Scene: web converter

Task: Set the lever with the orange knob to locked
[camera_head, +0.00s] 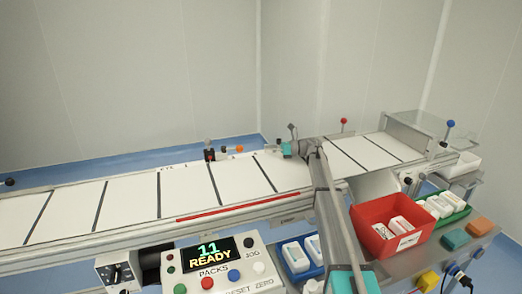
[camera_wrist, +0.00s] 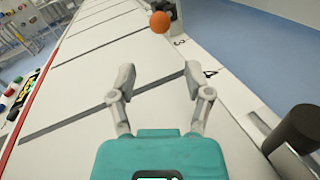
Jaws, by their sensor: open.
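The orange knob (camera_head: 239,149) sits at the far edge of the white web deck, beside a dark post (camera_head: 209,154). In the wrist view the orange knob (camera_wrist: 160,22) is near the top, ahead of my gripper, next to a dark bracket. The lever's arm is mostly hidden and its locked mark cannot be read. My gripper (camera_wrist: 158,77) is open and empty, its two pale fingers spread above the deck with a teal body behind. In the head view its teal body (camera_head: 287,149) is right of the knob and apart from it.
Printed digits 3 and 4 line the deck edge. A dark cylinder (camera_wrist: 295,130) stands close at the right in the wrist view. A red-knobbed lever (camera_head: 344,121) and blue-knobbed lever (camera_head: 450,124) stand further right. A control panel (camera_head: 212,265) reads READY. A red bin (camera_head: 368,212) stands front right.

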